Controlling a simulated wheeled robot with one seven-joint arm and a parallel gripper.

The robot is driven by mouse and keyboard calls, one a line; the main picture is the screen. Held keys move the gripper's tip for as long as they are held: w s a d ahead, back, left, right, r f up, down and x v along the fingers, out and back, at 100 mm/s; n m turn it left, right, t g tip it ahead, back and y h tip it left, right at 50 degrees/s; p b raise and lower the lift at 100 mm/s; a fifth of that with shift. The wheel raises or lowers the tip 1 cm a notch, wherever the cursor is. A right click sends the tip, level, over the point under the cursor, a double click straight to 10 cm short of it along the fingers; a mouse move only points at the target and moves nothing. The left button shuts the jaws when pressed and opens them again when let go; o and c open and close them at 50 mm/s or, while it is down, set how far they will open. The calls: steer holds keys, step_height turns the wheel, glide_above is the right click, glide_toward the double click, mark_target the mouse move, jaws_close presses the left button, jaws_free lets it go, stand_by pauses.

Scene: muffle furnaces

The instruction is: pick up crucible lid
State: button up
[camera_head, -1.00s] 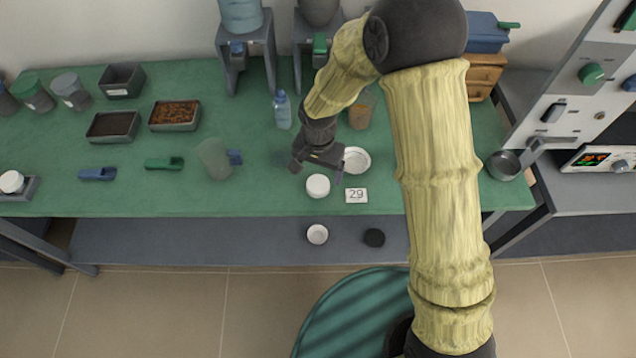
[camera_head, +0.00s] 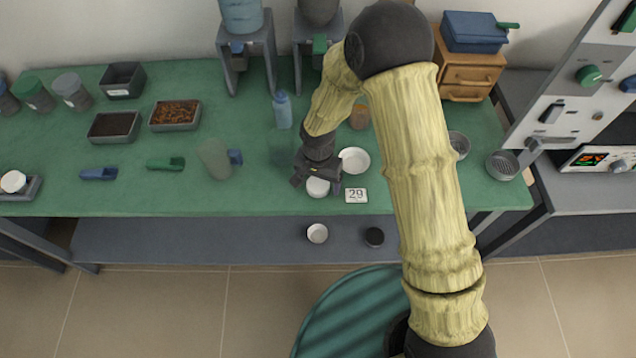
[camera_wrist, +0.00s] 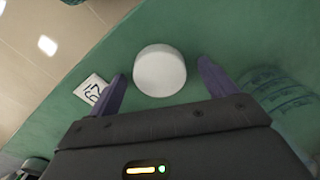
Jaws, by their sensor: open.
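A white round piece, which looks like the crucible lid (camera_head: 318,188), sits on the green table near its front edge, left of the number 29 card. In the wrist view the same white lid (camera_wrist: 160,71) shows between and just beyond my two fingertips. My gripper (camera_head: 316,184) points down above the lid and partly covers it in the head view. In the wrist view my gripper (camera_wrist: 163,84) is open, with one dark purple finger on each side of the lid. It holds nothing. I cannot tell whether the lid rests on a crucible.
The number 29 card (camera_head: 356,195) lies right of the lid, and a white dish (camera_head: 354,160) lies behind it. A translucent beaker (camera_head: 213,158) stands to the left. A white cup (camera_head: 317,233) and a black round piece (camera_head: 374,237) are on the lower shelf.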

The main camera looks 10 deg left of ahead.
mark_target(318, 183)
steer(key=c, duration=1)
steer(key=shift+c, duration=0.2)
step_height(318, 183, up, 10)
steer(key=shift+b, duration=0.3)
steer(key=shift+w, duration=0.1)
